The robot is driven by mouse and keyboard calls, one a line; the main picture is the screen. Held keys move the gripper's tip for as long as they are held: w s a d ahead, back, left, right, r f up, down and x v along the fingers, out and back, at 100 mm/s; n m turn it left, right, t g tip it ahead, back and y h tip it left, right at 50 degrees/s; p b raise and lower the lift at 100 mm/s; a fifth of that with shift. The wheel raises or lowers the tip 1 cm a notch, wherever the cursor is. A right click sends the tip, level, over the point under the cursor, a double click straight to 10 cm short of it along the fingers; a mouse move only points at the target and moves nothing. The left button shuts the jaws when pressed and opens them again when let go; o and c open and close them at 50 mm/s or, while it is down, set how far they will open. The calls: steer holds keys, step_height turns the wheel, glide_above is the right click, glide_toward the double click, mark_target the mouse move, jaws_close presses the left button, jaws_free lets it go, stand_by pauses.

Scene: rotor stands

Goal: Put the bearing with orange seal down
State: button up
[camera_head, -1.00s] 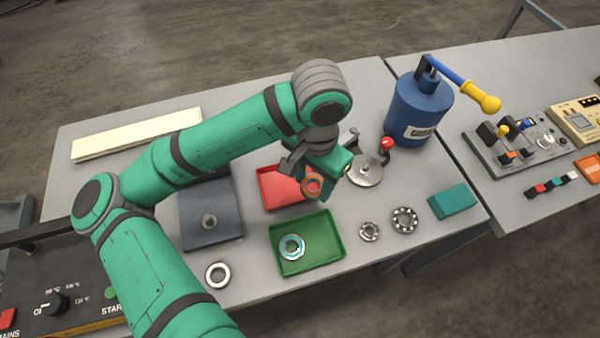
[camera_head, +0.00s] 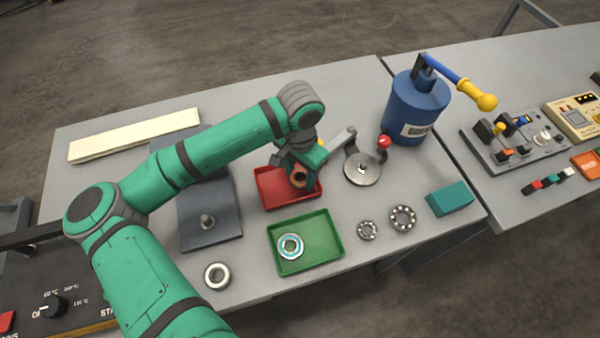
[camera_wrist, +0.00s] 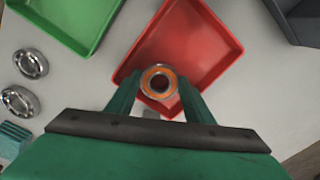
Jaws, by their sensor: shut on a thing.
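The bearing with orange seal (camera_head: 298,177) is held in my gripper (camera_head: 300,172), over the red tray (camera_head: 273,204). In the wrist view the bearing (camera_wrist: 158,82) sits between the two green fingers of my gripper (camera_wrist: 158,88), with its orange ring facing the camera. The red tray (camera_wrist: 205,45) lies below it, and the bearing is over the tray's near corner in that view. No other part shows in the visible area of the red tray. The gap between bearing and tray floor is hard to judge.
A green tray (camera_head: 325,258) holds a bearing with a blue ring (camera_head: 290,246). Steel bearings (camera_head: 403,218) and a teal block (camera_head: 450,199) lie to the right. A grey plate with a post (camera_head: 208,235) is left. A blue press (camera_head: 417,110) and metal disc (camera_head: 362,170) stand at the right.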

steer(key=shift+f, duration=0.25)
steer(key=shift+s+f, duration=0.15)
steer(key=shift+f, duration=0.3)
steer(key=o, duration=1)
steer(key=shift+o, duration=0.3)
steer(key=shift+d+r, duration=0.1)
steer(key=shift+r, duration=0.25)
step_height(320, 180, up, 13)
steer(key=shift+f, duration=0.15)
steer(key=shift+w, duration=0.2)
